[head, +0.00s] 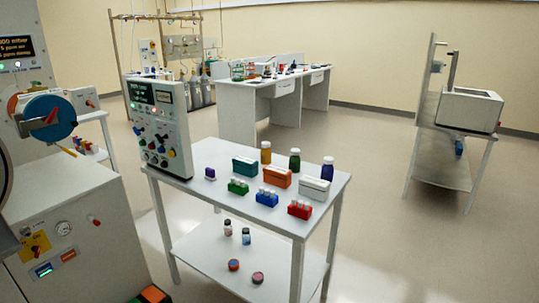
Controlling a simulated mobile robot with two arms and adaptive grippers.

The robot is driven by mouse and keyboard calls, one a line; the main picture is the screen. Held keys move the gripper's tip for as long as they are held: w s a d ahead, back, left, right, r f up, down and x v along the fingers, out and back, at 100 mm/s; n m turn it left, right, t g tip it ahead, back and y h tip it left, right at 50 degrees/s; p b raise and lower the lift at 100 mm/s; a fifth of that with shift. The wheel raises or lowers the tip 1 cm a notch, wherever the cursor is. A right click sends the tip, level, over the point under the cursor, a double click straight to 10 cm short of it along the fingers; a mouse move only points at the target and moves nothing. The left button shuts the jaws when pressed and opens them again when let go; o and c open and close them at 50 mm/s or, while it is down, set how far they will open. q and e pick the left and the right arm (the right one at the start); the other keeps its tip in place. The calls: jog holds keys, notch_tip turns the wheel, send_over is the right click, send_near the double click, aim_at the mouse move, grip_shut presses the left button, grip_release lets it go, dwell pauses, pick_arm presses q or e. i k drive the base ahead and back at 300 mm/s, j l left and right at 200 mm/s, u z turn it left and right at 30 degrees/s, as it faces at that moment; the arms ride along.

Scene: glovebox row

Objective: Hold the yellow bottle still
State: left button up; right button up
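The yellow bottle (265,153) has an amber body and a white cap. It stands upright at the back of the white cart's top (225,207), behind the teal box (245,166). A green bottle (295,159) and a dark blue bottle (327,169) stand to its right, apart from it. The teal box hides part of its base. Neither of my grippers is in the head view, and nothing is seen touching the yellow bottle.
An orange box (277,177), a white box (314,188) and small coloured racks crowd the cart top. A control panel (160,125) stands at its left end. A glovebox (75,230) fills the left. Floor (375,210) to the right is clear.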

aim_at(265, 154)
jog(key=i+l+z, duration=0.6)
jog(key=i+l, duration=0.25)
jog(key=i+l+z, duration=0.1)
jog(key=i+l, duration=0.15)
jog(key=i, duration=0.35)
jog(key=i+l+z, duration=0.1)
jog(key=i, duration=0.45)
jog(key=i+l+z, duration=0.1)
jog(key=i, duration=0.5)
jog(key=i+u, duration=0.15)
jog(key=i, duration=0.45)
jog(key=i+l+u, duration=0.15)
jog(key=i, duration=0.45)
jog(key=i+l+u, duration=0.2)
jog(key=i, duration=0.35)
jog(key=i+u, duration=0.25)
jog(key=u, duration=0.2)
jog(key=i+u, duration=0.25)
jog(key=u, duration=0.25)
jog(key=i+u, duration=0.25)
jog(key=u, duration=0.2)
jog(key=i+l+u, duration=0.2)
jog(key=u, duration=0.3)
